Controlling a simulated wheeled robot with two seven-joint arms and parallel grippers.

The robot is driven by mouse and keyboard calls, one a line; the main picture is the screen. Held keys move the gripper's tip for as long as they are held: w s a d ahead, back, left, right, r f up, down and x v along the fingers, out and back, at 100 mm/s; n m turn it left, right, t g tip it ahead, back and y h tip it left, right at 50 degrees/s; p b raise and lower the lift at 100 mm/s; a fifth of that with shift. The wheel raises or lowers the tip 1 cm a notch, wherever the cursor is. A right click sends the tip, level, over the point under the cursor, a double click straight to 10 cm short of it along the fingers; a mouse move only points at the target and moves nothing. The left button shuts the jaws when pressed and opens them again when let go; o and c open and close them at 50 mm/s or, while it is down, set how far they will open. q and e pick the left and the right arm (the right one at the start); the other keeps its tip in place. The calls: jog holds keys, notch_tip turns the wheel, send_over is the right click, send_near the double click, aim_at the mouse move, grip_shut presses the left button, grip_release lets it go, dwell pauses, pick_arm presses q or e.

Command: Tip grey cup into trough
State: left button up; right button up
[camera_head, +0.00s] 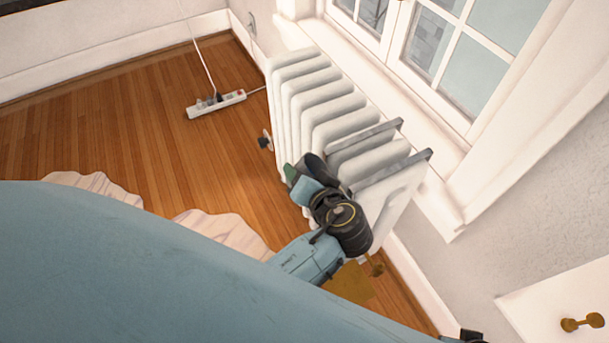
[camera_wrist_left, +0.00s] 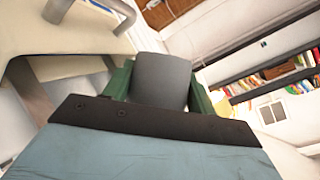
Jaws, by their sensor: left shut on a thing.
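The grey cup (camera_wrist_left: 162,80) is dark grey and sits between the green fingers of my left gripper in the left wrist view. My left gripper (camera_head: 301,173) is shut on it, close to the side of the white radiator in the head view. A dark rounded shape beside the green finger there may be the cup; its opening and contents are hidden. Two grey bars (camera_head: 366,133) cross the radiator top, and I cannot tell whether they belong to the trough. My right gripper is not in view.
The white radiator (camera_head: 315,100) stands under the window, by the sill. A power strip (camera_head: 216,104) with plugs lies on the wood floor. Pale cloth (camera_head: 98,185) lies at the left. Open floor (camera_head: 150,140) lies left of the radiator. Bookshelves (camera_wrist_left: 275,70) show in the wrist view.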

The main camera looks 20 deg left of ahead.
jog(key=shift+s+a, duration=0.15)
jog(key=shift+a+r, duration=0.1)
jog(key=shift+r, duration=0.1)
pick_arm(q)
jog(key=shift+f+m+y, duration=0.1)
jog(key=shift+m+y, duration=0.2)
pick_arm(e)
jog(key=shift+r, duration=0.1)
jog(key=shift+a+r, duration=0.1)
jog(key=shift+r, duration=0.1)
pick_arm(q)
jog(key=shift+g+b, duration=0.3)
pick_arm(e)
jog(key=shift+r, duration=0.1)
pick_arm(q)
jog(key=shift+m+y, duration=0.3)
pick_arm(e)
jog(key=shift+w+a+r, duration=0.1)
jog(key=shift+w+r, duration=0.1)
pick_arm(q)
jog(key=shift+f, duration=0.1)
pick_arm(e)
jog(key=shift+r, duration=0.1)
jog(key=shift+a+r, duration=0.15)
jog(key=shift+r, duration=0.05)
